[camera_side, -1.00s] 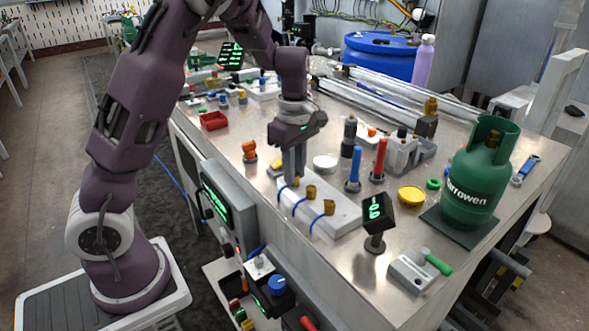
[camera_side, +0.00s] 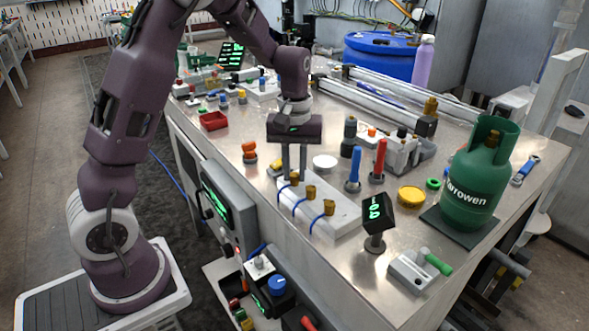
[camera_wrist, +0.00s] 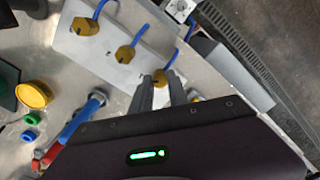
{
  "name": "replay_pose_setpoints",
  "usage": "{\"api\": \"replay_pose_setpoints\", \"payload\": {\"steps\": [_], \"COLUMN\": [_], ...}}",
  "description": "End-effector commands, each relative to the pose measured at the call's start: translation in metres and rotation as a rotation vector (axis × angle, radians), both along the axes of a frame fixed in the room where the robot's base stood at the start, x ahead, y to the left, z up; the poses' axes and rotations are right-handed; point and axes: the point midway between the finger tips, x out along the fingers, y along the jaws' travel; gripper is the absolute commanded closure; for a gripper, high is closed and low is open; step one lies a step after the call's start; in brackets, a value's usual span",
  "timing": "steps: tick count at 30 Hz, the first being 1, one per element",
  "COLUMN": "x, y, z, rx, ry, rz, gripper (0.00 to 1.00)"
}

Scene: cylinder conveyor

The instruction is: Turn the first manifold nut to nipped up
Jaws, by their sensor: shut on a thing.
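Three brass nuts with blue hoses sit in a row on a pale manifold block (camera_side: 345,215). My gripper (camera_side: 294,175) points straight down at the farthest one in the side view, the first nut (camera_side: 295,178). Its two fingers stand on either side of this nut and are shut on it. In the wrist view the fingertips (camera_wrist: 163,82) reach the nut (camera_wrist: 168,77) at the block's end, partly hiding it. The middle nut (camera_side: 311,191) and the near nut (camera_side: 329,207) are free. A small black display (camera_side: 376,210) shows green characters too small to read surely.
A blue-topped cylinder (camera_side: 354,170) and a red one (camera_side: 379,160) stand right of the block. An orange knob (camera_side: 249,151) is to the left. A green gas bottle (camera_side: 472,185) stands at the right. A yellow dish (camera_side: 411,195) lies before it.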

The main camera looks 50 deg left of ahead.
Motion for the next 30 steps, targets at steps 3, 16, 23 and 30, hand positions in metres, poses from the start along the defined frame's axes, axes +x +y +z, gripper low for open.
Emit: {"api": "replay_pose_setpoints", "payload": {"steps": [3,16,23,30], "x": [0.0004,0.0008,0.0009,0.001], "y": [0.0005,0.0002,0.0002,0.0002], "z": [0.0005,0.0006,0.0006,0.0006], "rx": [0.0,0.001,0.002,0.002], "ry": [-0.001,-0.002,-0.003,-0.003], "rz": [-0.102,-0.39,-0.462,-0.485], "gripper": [1.0,1.0,1.0,1.0]}}
